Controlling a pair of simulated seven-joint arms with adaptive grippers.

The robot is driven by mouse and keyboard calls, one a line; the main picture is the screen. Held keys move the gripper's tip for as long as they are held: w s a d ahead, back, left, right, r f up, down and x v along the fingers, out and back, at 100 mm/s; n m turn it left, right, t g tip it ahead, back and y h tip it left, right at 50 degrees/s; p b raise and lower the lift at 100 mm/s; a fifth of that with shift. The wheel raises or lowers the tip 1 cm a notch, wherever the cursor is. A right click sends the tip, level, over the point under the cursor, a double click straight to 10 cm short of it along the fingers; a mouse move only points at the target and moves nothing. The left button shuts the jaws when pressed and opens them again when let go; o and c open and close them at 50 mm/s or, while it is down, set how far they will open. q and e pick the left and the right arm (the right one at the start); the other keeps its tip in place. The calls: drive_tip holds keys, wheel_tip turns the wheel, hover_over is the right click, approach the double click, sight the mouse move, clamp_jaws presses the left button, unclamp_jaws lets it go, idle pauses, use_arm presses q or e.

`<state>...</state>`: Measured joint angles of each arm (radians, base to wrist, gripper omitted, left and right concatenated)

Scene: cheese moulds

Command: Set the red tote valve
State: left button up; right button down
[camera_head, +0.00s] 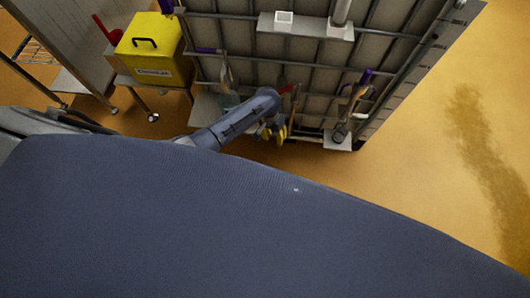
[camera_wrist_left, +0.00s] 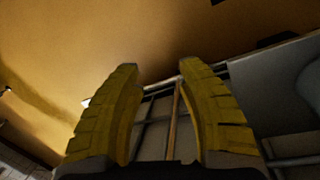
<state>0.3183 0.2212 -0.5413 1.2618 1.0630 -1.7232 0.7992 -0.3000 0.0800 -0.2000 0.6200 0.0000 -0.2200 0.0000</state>
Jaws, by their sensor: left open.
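A caged tote (camera_head: 310,48) with grey bars and pale panels stands ahead of me in the head view. A small red part (camera_head: 287,89), possibly the valve handle, shows just beyond the end of my left arm; the arm hides some of what lies around it. My left gripper (camera_head: 272,133) has yellow fingers and hangs low in front of the tote's lower bars. In the left wrist view the left gripper (camera_wrist_left: 160,66) is open, with nothing held. A thin brown rod and cage bars show behind the gap between the fingers. My right gripper is not in view.
A yellow box (camera_head: 153,50) with a black handle sits on a cart left of the tote. Tools with purple-tipped handles (camera_head: 359,87) hang on the tote's front right, above a small plate (camera_head: 338,140). The yellow-brown floor (camera_head: 430,135) to the right is clear, with a dark stain.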

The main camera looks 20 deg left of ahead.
use_arm(q)
drive_tip(key=s+a+f+n, duration=0.1)
drive_tip(key=s+a+f, duration=0.1)
drive_tip(key=s+f, duration=0.3)
wheel_tip(320, 180, down, 4)
drive_tip(key=shift+r+t, duration=0.25)
drive_tip(key=shift+t, duration=0.05)
drive_tip(key=shift+a, duration=0.1)
drive_tip(key=m+t, duration=0.5)
drive_tip(key=m, duration=0.4)
approach(282, 90)
drive_tip(key=x, duration=0.9)
drive_tip(key=shift+w+f, duration=0.15)
drive_tip(key=shift+f, duration=0.15)
drive_tip(key=shift+c, duration=0.2)
